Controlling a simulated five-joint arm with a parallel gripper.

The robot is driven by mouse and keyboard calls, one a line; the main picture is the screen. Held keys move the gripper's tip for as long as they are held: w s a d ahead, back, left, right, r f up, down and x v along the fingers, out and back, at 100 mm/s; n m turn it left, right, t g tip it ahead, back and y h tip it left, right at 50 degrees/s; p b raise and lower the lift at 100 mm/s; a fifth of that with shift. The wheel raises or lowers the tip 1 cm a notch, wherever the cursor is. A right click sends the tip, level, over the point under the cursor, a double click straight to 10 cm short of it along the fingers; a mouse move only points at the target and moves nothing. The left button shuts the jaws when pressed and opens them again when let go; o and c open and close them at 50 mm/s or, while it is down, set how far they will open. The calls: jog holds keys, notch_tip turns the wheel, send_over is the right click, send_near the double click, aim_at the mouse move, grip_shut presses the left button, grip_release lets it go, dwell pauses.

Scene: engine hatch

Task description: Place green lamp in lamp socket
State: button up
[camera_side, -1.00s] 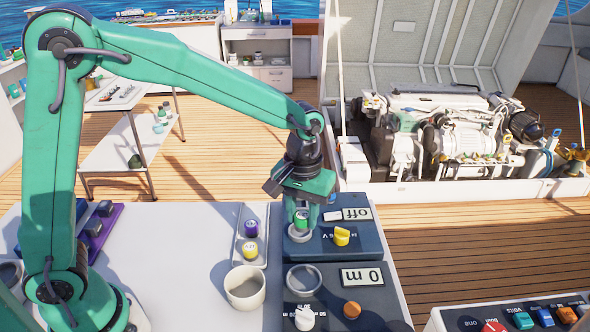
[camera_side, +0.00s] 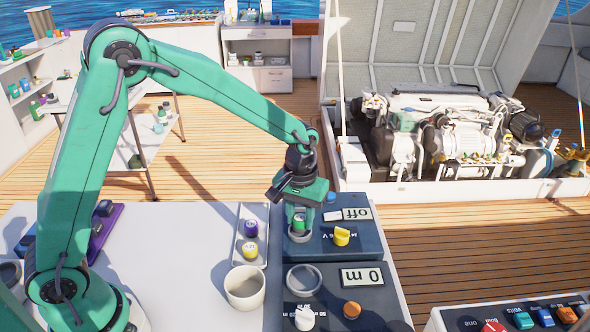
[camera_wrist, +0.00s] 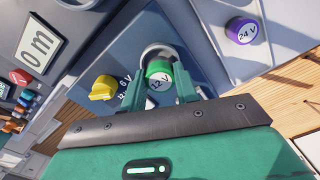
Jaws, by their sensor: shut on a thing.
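The green lamp (camera_wrist: 159,77), marked "12 V", is between the fingers of my gripper (camera_wrist: 160,92) in the wrist view. In the side view my gripper (camera_side: 298,222) is shut on the green lamp (camera_side: 298,220), above the round grey lamp socket (camera_side: 299,237) on the dark blue panel. The socket's ring (camera_wrist: 157,48) shows just behind the lamp in the wrist view. The lamp stands about upright over or at the socket. I cannot tell whether its base is inside the ring.
A yellow knob (camera_side: 342,236) and an "off" display (camera_side: 356,214) are right of the socket. A tray (camera_side: 240,262) with a purple lamp (camera_side: 251,228) and a yellow lamp (camera_side: 249,250) is to the left. A white cup (camera_side: 246,288) and another ring (camera_side: 304,279) are in front.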

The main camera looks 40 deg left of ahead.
aim_at(299, 218)
jog(key=shift+f, duration=0.6)
jog(key=shift+f, duration=0.1)
jog(key=o, duration=1)
jog(key=shift+c, duration=0.2)
notch_tip(299, 218, up, 12)
dwell(0.3)
